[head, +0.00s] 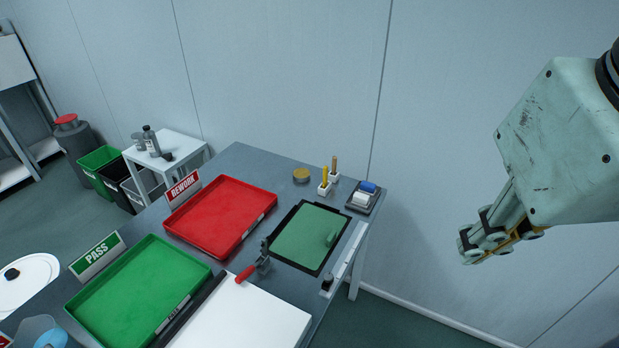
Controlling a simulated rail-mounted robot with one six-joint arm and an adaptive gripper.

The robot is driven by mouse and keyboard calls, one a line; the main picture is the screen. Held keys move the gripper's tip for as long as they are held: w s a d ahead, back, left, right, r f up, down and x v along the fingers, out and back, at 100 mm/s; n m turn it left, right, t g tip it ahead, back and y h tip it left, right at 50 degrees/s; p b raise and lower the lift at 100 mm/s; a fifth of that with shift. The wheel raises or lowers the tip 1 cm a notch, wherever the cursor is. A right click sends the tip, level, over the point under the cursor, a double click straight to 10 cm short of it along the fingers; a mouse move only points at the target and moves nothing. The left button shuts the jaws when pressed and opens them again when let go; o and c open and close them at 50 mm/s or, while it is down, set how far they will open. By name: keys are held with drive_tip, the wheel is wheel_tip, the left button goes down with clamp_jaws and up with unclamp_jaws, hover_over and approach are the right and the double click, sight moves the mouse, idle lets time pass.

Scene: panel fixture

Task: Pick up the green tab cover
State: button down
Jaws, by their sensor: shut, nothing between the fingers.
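The green tab cover (303,236) appears to be the flat green panel lying in a black frame (312,269) on the grey table. A small raised green tab (331,238) stands near its right side. My gripper (467,246) is at the right, in front of the wall, well apart from the green panel and to its right in the picture. Its fingers are shut and empty.
A red REWORK tray (180,230) and a green PASS tray (82,294) stand left of the frame. A white board (250,320) lies in front. Yellow-handled tools (325,176), a round tin (301,175) and a small tray with blocks (375,201) stand behind. A pale rail (345,258) runs along the right edge.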

drive_tip(key=c, duration=3.4)
unclamp_jaws()
drive_tip(key=o, duration=0.4)
drive_tip(key=shift+o, duration=0.2)
drive_tip(key=shift+w, duration=0.15)
